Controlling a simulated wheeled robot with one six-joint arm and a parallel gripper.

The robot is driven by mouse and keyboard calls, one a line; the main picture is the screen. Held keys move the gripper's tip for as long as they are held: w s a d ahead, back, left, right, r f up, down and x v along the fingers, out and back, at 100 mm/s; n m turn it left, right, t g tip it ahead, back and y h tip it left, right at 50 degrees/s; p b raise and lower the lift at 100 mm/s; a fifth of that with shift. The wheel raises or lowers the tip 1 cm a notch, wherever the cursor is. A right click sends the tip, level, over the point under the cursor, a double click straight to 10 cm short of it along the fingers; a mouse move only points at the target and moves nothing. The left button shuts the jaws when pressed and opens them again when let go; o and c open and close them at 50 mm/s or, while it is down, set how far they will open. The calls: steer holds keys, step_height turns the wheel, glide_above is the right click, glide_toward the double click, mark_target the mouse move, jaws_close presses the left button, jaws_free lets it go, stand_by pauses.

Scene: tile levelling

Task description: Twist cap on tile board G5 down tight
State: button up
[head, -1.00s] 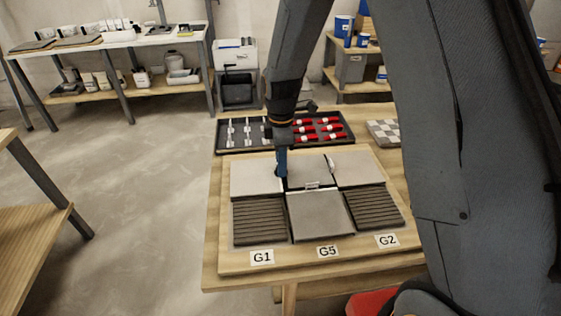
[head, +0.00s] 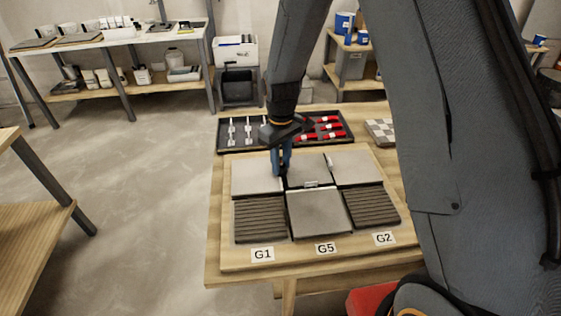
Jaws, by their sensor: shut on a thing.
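The tile board (head: 290,258) lies on a wooden bench, with labels G1, G5 and G2 along its front edge. The G5 label (head: 325,248) is in front of the middle column, which has a smooth grey front tile (head: 319,212) and a back tile (head: 308,169). My gripper (head: 281,172) points down at the seam between the back left tile (head: 256,174) and the middle back tile. Its fingers are shut on the cap, which they hide. A small pale clip (head: 312,184) shows in the seam between the two middle tiles.
A dark tray (head: 234,147) behind the board holds pale clips and several red caps (head: 331,126). A checkered tile piece (head: 381,131) lies to the right of the tray. My arm covers much of the right side. The floor to the left is open.

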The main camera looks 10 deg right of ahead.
steer(key=m+p, duration=0.1)
steer(key=m, duration=0.5)
steer(key=shift+r, duration=0.1)
steer(key=m, duration=0.6)
steer(key=shift+m+p, duration=0.3)
steer(key=shift+m, duration=0.1)
steer(key=m, duration=0.6)
steer(key=shift+a+p, duration=0.1)
steer(key=shift+p, duration=0.2)
steer(key=m, duration=0.6)
steer(key=shift+w, duration=0.15)
steer(key=o, duration=1)
steer(key=shift+o, duration=0.2)
steer(key=shift+r+b, duration=0.75)
steer(key=shift+r, duration=3.15)
